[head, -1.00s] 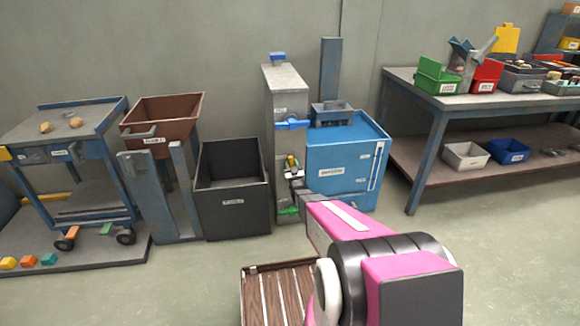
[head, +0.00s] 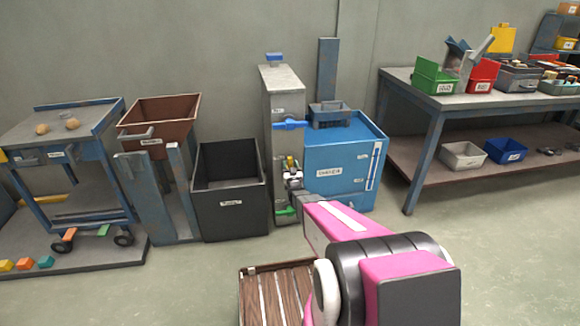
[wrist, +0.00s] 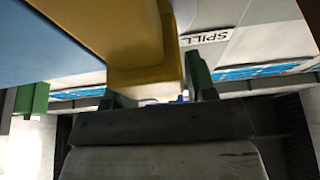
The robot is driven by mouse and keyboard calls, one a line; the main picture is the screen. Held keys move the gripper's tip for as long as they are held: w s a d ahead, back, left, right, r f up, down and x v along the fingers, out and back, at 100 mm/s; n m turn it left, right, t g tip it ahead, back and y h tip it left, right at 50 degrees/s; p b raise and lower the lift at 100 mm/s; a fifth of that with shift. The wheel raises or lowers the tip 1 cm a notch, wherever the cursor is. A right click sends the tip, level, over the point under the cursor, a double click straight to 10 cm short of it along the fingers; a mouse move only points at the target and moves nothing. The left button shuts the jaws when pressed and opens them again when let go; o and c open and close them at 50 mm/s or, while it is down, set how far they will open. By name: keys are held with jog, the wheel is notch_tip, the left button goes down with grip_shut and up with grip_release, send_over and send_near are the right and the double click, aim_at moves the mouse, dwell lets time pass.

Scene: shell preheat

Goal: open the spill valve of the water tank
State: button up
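The water tank is a tall narrow grey cabinet (head: 284,90) at mid-picture in the head view. A blue handle (head: 290,125) is high on its front, a yellow one (head: 291,162) lower, and a green one (head: 285,211) near its foot. In the wrist view, the upside-down SPILL label (wrist: 207,38) is close by, with a yellow block-like part (wrist: 145,70) just left of it. My gripper (wrist: 160,92) is at the tank's front, its fingers apart with a gap showing between them. The yellow part overlaps the left finger; I cannot tell whether they touch.
A black bin (head: 230,205) stands left of the tank and a blue cabinet (head: 335,185) right of it. A wooden slatted crate (head: 250,300) is low in front, beside my arm. A workbench (head: 405,85) is at right. The floor between is clear.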

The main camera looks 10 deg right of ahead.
jog(key=v, duration=1)
jog(key=shift+s+f, duration=0.2)
jog(key=shift+s, duration=0.15)
